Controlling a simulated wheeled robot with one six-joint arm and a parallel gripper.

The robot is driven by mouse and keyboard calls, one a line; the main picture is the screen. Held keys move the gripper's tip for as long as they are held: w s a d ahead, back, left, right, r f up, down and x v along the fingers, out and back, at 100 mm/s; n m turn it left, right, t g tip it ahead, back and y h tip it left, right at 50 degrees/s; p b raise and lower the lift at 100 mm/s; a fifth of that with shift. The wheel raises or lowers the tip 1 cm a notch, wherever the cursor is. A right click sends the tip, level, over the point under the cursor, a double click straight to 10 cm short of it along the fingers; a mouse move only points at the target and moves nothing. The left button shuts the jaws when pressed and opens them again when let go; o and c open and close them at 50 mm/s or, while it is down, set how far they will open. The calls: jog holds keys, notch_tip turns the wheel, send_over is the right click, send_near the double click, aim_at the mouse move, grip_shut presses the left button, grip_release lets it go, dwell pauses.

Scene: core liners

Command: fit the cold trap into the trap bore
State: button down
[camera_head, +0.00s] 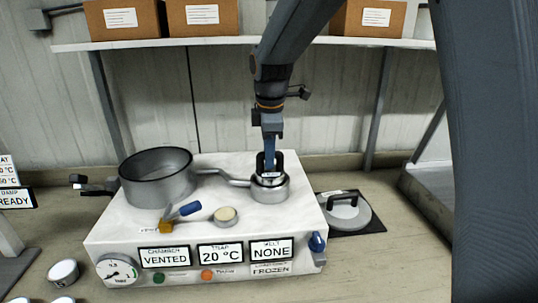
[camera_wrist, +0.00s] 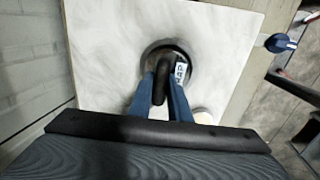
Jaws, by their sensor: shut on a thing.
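The cold trap (camera_head: 268,181) has a black loop handle and a white label, which reads as part of TRAP in the wrist view (camera_wrist: 181,73). My gripper (camera_head: 268,160) points straight down with its blue fingers shut on the handle. The trap bore (camera_head: 271,192) is the short metal cup at the right of the white bench unit. The trap's top is at the bore's mouth and looks roughly centred and upright. Its lower part is hidden, so I cannot tell how deep it sits. In the wrist view, the bore's dark ring (camera_wrist: 148,52) surrounds the trap.
A pipe joins the bore to a large open grey chamber (camera_head: 157,178) at left. A blue-handled valve (camera_head: 181,215) and a small round cap (camera_head: 226,216) are in front. A round lid (camera_head: 350,215) with a black handle lies at right. Signs read VENTED, 20 °C, NONE.

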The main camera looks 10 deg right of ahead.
aim_at(270, 175)
jog(key=shift+f, duration=0.1)
jog(key=c, duration=1.7)
grip_release()
jog(key=shift+o, duration=0.2)
notch_tip(270, 175, up, 12)
jog(key=s+b, duration=0.2)
jog(key=shift+s+b, duration=0.15)
jog(key=shift+b, duration=0.2)
